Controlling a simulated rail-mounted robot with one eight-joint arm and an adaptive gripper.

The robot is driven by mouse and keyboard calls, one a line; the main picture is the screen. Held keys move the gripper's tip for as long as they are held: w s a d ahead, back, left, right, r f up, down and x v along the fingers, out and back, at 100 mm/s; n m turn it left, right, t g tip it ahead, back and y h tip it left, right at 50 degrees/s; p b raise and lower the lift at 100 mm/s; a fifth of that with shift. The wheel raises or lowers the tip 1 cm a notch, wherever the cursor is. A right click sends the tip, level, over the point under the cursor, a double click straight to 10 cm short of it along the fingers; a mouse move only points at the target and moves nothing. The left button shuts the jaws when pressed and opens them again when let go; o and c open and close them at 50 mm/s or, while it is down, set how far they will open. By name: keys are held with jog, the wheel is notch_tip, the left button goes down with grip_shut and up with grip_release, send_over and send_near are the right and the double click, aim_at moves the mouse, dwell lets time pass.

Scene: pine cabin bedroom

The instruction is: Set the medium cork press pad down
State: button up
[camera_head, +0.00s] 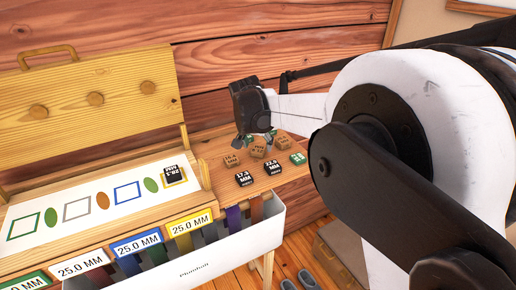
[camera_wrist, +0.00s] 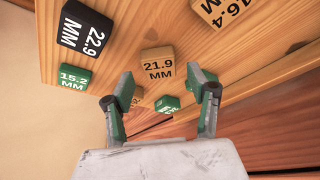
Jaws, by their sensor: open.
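Three cork blocks sit on the wooden surface. One reads 21.9 MM (camera_wrist: 158,66) and one reads 16.4 (camera_wrist: 222,12) in the wrist view. I cannot tell which cork block is the medium one.
Black blocks read 17.3 (camera_head: 244,178) and 22.9 MM (camera_head: 272,168). A green block (camera_head: 298,158) is at the right; another green block (camera_wrist: 167,104) is near my fingers. At left stands a wooden box with a marked white panel (camera_head: 75,215), holding a black pad (camera_head: 174,176). A white bin (camera_head: 215,262) is in front.

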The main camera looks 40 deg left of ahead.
jog(key=v, duration=0.9)
jog(key=shift+r+b, duration=0.3)
jog(key=shift+b, duration=0.1)
jog(key=shift+s, duration=0.15)
